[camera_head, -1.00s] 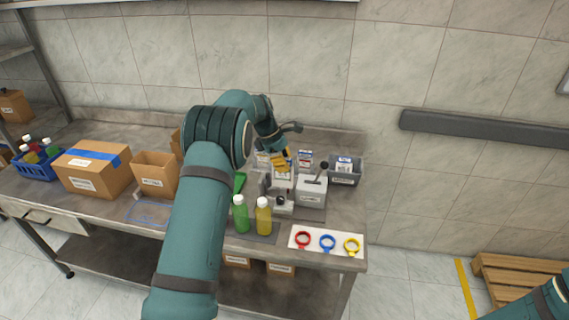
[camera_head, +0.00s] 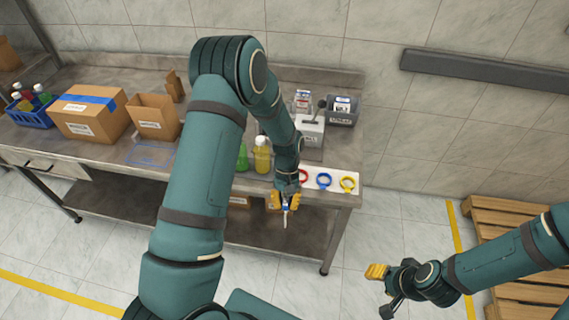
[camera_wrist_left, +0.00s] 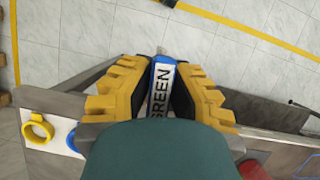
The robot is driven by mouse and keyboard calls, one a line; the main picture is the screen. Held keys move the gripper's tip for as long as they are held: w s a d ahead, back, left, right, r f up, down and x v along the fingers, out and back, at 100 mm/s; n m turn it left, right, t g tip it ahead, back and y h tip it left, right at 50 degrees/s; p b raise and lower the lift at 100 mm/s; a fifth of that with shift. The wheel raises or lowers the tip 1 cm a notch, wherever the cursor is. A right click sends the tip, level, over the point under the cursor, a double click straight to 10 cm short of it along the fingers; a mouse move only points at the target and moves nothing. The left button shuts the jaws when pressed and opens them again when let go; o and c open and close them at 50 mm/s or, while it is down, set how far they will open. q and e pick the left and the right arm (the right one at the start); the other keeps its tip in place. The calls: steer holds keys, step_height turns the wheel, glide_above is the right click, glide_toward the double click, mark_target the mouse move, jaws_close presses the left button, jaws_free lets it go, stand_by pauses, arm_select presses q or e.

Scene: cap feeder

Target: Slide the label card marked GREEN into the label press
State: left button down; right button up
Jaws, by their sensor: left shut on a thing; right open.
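My left gripper (camera_head: 286,203) is shut on a label card (camera_head: 286,217), held in front of the bench's front edge and below the bench top. A grey block with a black lever, apparently the label press (camera_head: 309,138), stands on the bench, partly hidden by my left arm. My right gripper (camera_head: 379,290) is open and empty above the floor at the lower right.
A white board (camera_head: 330,170) with red, blue and yellow rings lies at the bench's front right. Green and yellow bottles (camera_head: 262,155) stand left of my left wrist. Cartons and a blue basket (camera_head: 32,116) stand further left.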

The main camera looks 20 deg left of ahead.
arm_select(q)
steer(key=s+d+f+m+y, duration=0.1)
steer(key=s+d+f+m, duration=0.2)
steer(key=s+f+m, duration=0.1)
steer(key=shift+s+f+y, duration=0.15)
steer(key=shift+s+y, duration=0.15)
steer(key=shift+s, duration=0.5)
steer(key=shift+a, duration=0.1)
